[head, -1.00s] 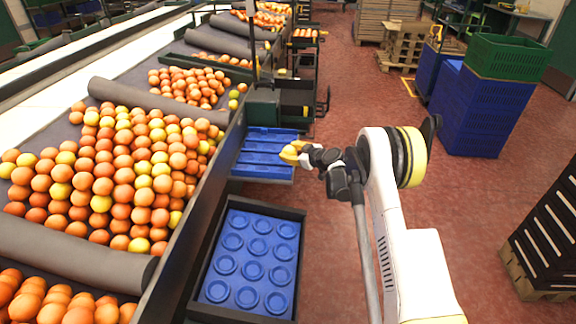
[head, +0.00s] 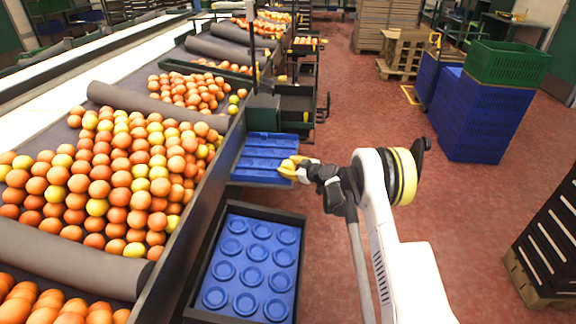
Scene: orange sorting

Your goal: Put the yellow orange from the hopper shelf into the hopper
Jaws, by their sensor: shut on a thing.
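My gripper (head: 288,167) is at the right edge of the blue ridged shelf (head: 262,146), beside the long conveyor. It is shut on a yellow thing, which I take to be the yellow orange; at this size, fruit and fingertips cannot be told apart. Whether it touches the shelf I cannot tell. Just behind the shelf stands a dark green box-like unit (head: 264,112) with an open dark bin (head: 297,103), which looks like the hopper; its inside is too dark to see.
Many orange and yellow fruits (head: 120,170) lie on the conveyor at left, between grey rollers (head: 150,104). A dark crate with a blue cupped tray (head: 252,262) stands in front of the shelf. Blue crates (head: 482,115) and a green crate (head: 505,65) stand at right. Red floor between is clear.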

